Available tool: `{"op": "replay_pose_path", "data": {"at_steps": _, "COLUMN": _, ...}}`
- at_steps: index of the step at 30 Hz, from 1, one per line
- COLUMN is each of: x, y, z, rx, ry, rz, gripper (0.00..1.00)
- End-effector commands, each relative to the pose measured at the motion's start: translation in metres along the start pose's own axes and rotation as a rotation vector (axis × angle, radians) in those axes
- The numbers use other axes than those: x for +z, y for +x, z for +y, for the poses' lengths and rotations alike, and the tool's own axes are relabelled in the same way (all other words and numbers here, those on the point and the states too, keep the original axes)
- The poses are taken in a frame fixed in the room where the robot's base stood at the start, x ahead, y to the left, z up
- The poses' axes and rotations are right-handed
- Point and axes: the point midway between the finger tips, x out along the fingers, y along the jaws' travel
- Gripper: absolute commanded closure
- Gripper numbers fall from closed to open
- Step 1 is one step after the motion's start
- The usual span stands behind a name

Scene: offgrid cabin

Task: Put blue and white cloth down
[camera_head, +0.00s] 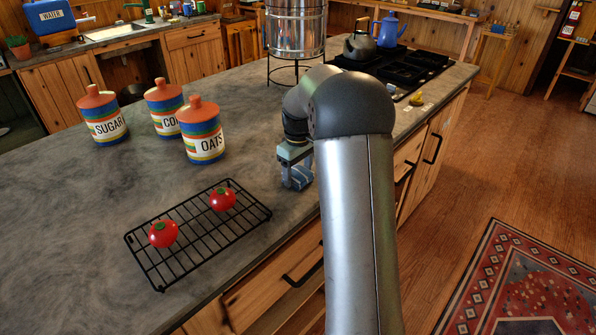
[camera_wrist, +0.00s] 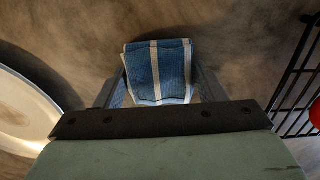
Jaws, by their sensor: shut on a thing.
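The blue and white cloth (camera_wrist: 157,72) is folded, blue with white stripes, and sits between the two fingers of my gripper (camera_wrist: 160,92) in the wrist view. My gripper is shut on it. In the head view, my gripper (camera_head: 296,180) is over the grey countertop (camera_head: 90,210) near its front edge, and a blue part of the cloth (camera_head: 299,176) shows at the fingers. My arm hides part of this area. I cannot tell whether the cloth touches the counter.
A black wire rack (camera_head: 190,256) with two tomatoes (camera_head: 163,234) lies left of my gripper. Canisters (camera_head: 202,130) stand behind it. A metal vessel on a stand (camera_head: 296,30) and a stove (camera_head: 395,75) are farther back. A pale round dish (camera_wrist: 22,112) shows at the wrist view's left.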

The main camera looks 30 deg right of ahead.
Motion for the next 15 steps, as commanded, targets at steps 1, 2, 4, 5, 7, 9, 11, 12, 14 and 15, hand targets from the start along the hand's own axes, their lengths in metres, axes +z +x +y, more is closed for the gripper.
{"op": "replay_pose_path", "data": {"at_steps": 1, "x": 0.0001, "y": 0.0029, "z": -0.0001, "rx": -0.001, "ry": 0.0, "rz": -0.001, "gripper": 0.54}}
{"op": "replay_pose_path", "data": {"at_steps": 2, "x": 0.0001, "y": 0.0039, "z": -0.0001, "rx": -0.001, "ry": 0.0, "rz": -0.001, "gripper": 0.54}}
{"op": "replay_pose_path", "data": {"at_steps": 4, "x": 0.0001, "y": 0.003, "z": -0.0001, "rx": 0.0, "ry": 0.0, "rz": 0.0, "gripper": 0.22}}
{"op": "replay_pose_path", "data": {"at_steps": 5, "x": 0.0001, "y": 0.003, "z": -0.0001, "rx": 0.0, "ry": 0.0, "rz": -0.001, "gripper": 0.14}}
{"op": "replay_pose_path", "data": {"at_steps": 7, "x": 0.0001, "y": 0.003, "z": -0.0001, "rx": 0.0, "ry": 0.0, "rz": -0.001, "gripper": 0.14}}
{"op": "replay_pose_path", "data": {"at_steps": 9, "x": 0.0001, "y": 0.0029, "z": -0.0001, "rx": 0.0, "ry": 0.0, "rz": -0.001, "gripper": 0.14}}
{"op": "replay_pose_path", "data": {"at_steps": 11, "x": 0.0001, "y": 0.0029, "z": -0.0001, "rx": 0.0, "ry": 0.0, "rz": -0.001, "gripper": 0.14}}
{"op": "replay_pose_path", "data": {"at_steps": 12, "x": 0.0001, "y": 0.0027, "z": -0.0001, "rx": 0.0, "ry": 0.0, "rz": 0.0, "gripper": 0.14}}
{"op": "replay_pose_path", "data": {"at_steps": 14, "x": 0.0001, "y": 0.0012, "z": 0.0, "rx": 0.0, "ry": 0.0, "rz": 0.0, "gripper": 0.14}}
{"op": "replay_pose_path", "data": {"at_steps": 15, "x": 0.0, "y": -0.0014, "z": 0.0, "rx": 0.0, "ry": 0.0, "rz": 0.0, "gripper": 0.14}}
